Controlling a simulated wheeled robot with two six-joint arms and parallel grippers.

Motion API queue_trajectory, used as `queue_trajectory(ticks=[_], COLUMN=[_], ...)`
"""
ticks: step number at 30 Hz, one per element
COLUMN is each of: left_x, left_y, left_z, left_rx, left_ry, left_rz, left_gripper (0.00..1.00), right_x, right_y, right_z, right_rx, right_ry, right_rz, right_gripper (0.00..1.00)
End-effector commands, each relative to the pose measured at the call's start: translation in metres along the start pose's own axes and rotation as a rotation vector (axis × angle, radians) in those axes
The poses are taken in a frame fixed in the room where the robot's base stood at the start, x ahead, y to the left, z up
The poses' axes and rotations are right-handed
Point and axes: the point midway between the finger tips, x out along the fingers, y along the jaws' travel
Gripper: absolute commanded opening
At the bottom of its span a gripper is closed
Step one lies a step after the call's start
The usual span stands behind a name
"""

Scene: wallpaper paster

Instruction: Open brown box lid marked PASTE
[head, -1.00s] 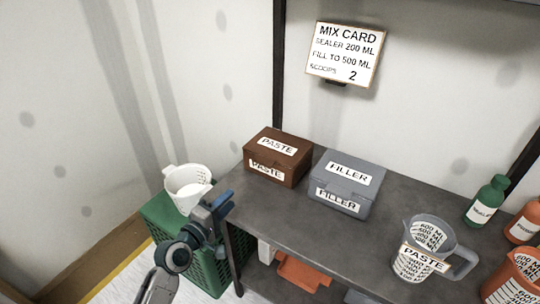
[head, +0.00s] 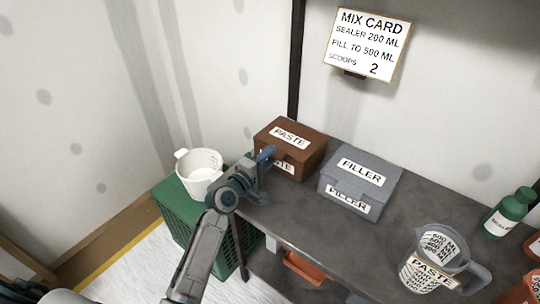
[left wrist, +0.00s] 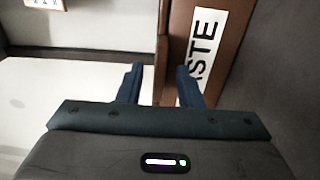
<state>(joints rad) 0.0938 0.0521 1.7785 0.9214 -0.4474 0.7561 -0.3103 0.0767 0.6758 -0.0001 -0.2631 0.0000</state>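The brown box (head: 303,158) with PASTE labels on its lid and front stands at the back left of the dark table, lid closed. My left gripper (head: 268,164) is just in front of the box's left front, hiding part of the front label. In the left wrist view, the two blue fingers (left wrist: 158,84) are apart with nothing held between them. The brown box (left wrist: 178,30) shows just beyond them, with its PASTE label turned sideways. I cannot tell whether a finger touches the box. My right gripper is not in view.
A grey FILLER box (head: 357,186) stands right of the brown box. A measuring jug (head: 428,265) labelled PASTE and a green bottle (head: 506,216) stand farther right. A white bucket (head: 199,174) sits on a green crate (head: 174,209) left of the table. A mix card (head: 367,45) hangs above.

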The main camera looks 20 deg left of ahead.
Motion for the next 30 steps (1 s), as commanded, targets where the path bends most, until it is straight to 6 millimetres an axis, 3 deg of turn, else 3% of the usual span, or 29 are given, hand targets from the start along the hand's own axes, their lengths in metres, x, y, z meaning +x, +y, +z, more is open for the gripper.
queue_trajectory(ticks=[4,11,17,25,30], left_x=[0.007,0.008,0.008,0.008,0.008], left_y=[0.000,0.000,0.000,0.001,0.008], left_z=[0.000,0.000,0.000,0.000,0.000], left_rx=[0.000,0.001,0.001,0.001,0.001], left_ry=[0.000,0.000,0.000,0.000,0.000], left_rz=[0.000,0.000,0.000,-0.002,-0.022], left_gripper=[0.33,0.33,0.00,0.00,0.00], right_x=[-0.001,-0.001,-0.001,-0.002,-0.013], right_y=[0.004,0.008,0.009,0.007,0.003], right_z=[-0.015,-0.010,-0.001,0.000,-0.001], right_rx=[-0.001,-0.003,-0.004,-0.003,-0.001], right_ry=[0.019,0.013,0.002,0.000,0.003], right_rz=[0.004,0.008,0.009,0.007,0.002], right_gripper=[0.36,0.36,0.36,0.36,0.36])
